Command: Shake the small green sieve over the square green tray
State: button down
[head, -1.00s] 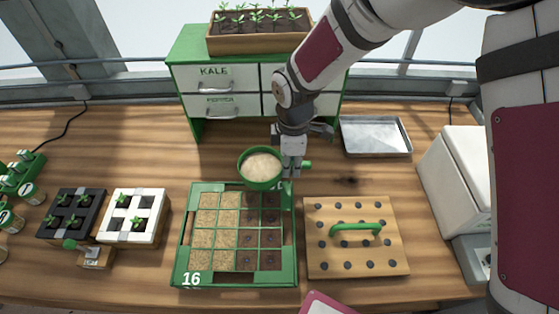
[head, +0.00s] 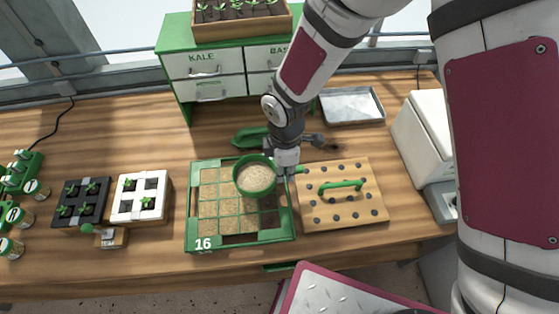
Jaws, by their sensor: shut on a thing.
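The small green sieve (head: 255,180), filled with pale grainy material, is held level over the upper right-middle part of the square green tray (head: 191,215). My gripper (head: 288,168) is shut on the sieve's green handle, just right of its bowl. The tray is marked 16 and split into cells. The sieve hides several cells. I cannot tell the exact gap between sieve and tray.
A wooden dibber board (head: 322,213) with a green handle lies right of the tray. A green drawer cabinet (head: 183,47) stands behind, and a metal tray (head: 352,106) is at the back right. Black (head: 80,201) and white (head: 141,198) seedling blocks sit to the left.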

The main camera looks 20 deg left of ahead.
jog(key=s+d, duration=0.1)
jog(key=s, duration=0.1)
jog(key=s+d+p, duration=0.1)
jog(key=s, duration=0.1)
jog(key=s+d, duration=0.1)
jog(key=shift+s+p, duration=0.35)
jog(key=shift+s, duration=0.05)
jog(key=s+d+r, duration=0.4)
jog(key=s, duration=0.3)
jog(key=shift+s+d, duration=0.15)
jog(key=shift+s, duration=0.2)
jog(key=shift+w, duration=0.1)
